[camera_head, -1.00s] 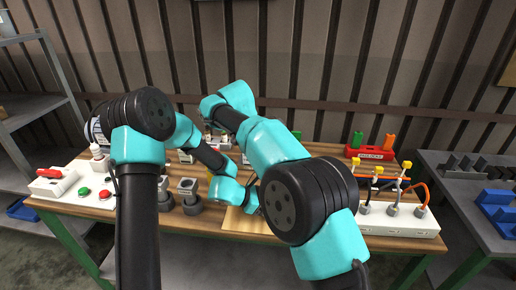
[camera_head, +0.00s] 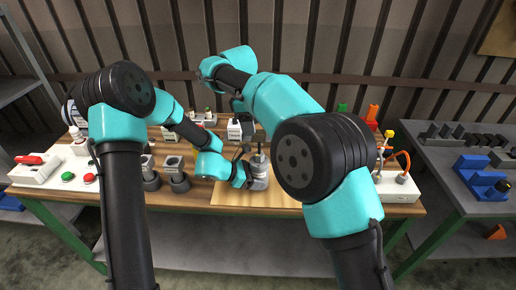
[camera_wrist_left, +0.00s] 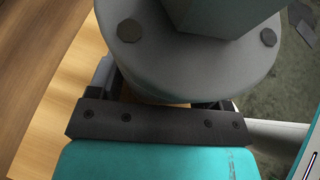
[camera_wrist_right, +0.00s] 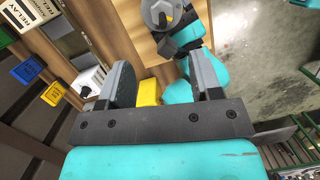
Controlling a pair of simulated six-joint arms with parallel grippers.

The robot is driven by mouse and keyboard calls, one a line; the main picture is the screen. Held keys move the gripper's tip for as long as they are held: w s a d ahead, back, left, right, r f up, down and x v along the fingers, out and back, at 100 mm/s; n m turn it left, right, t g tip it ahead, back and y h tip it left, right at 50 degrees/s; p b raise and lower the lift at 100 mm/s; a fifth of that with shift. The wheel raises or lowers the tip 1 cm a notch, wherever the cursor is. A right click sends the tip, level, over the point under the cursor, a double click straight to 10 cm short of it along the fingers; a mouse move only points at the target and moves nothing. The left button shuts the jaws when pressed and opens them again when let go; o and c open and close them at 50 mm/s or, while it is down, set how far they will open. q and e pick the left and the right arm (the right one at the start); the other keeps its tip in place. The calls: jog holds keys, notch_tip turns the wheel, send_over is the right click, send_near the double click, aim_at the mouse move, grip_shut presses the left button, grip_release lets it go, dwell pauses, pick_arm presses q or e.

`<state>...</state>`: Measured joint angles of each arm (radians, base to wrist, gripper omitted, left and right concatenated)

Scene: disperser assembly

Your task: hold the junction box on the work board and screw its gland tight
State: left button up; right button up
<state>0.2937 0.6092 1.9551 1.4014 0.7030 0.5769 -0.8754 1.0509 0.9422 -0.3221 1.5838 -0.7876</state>
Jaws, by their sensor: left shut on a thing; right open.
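The junction box (camera_head: 260,165), a grey round-based housing with a post on top, stands upright on the wooden work board (camera_head: 228,197). My left gripper (camera_head: 249,178) is shut on its base from the left. In the left wrist view the round base (camera_wrist_left: 185,65) with dark bolts sits between the fingers. My right gripper (camera_wrist_right: 163,85) is open above the table. The box's round top (camera_wrist_right: 163,12) shows ahead of it, beyond the fingertips. A yellow block (camera_wrist_right: 150,92) appears between the right fingers, apparently lower down. I cannot clearly make out the gland.
Grey sockets (camera_head: 176,175) stand left of the board. A red-handled tool (camera_head: 38,165) and buttons are at the far left. Several labelled boxes (camera_wrist_right: 25,72) stand behind. A wired white strip (camera_head: 400,190) is at the right. The board's front strip is clear.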

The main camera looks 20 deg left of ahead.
aim_at(260, 153)
jog(key=d+y, duration=0.6)
jog(key=d, duration=0.1)
jog(key=shift+d+r+y, duration=0.3)
jog(key=shift+r+y, duration=0.1)
jog(key=x, duration=1.2)
jog(key=shift+s, duration=0.15)
jog(key=shift+d, duration=0.1)
jog(key=c, duration=0.9)
jog(key=shift+m, duration=0.3)
jog(key=shift+c, duration=0.2)
